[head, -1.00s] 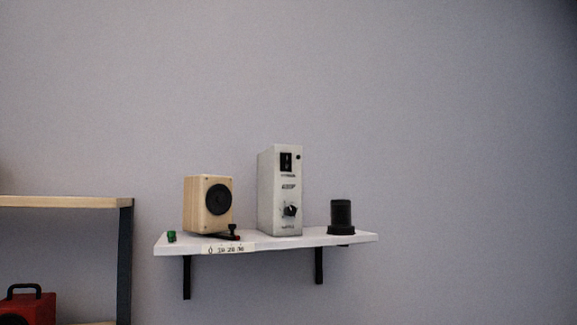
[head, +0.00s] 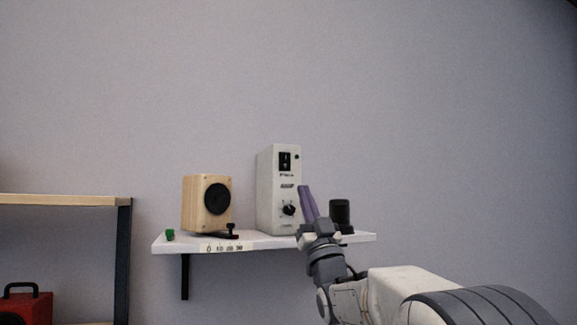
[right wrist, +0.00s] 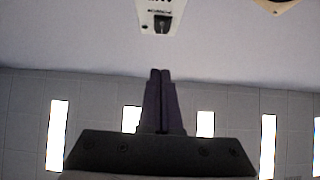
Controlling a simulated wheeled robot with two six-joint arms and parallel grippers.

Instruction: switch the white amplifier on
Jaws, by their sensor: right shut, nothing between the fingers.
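The white amplifier (head: 266,190) stands upright on a white wall shelf (head: 190,241). Its front has a black rocker switch (head: 285,161) near the top, a small dark dot beside it and a black knob (head: 289,210) lower down. My right gripper (head: 305,188) is shut and empty, its purple fingers pointing up just right of the amplifier's front in the head view. In the right wrist view the shut fingers (right wrist: 160,75) point toward the amplifier (right wrist: 175,8), which appears upside down with its switch (right wrist: 162,24) beyond the tips, apart from them. My left gripper is out of view.
A wooden speaker (head: 196,205) stands left of the amplifier, with a small black and red item (head: 230,231) in front. A green piece (head: 170,235) lies at the shelf's left end. The wall above is clear.

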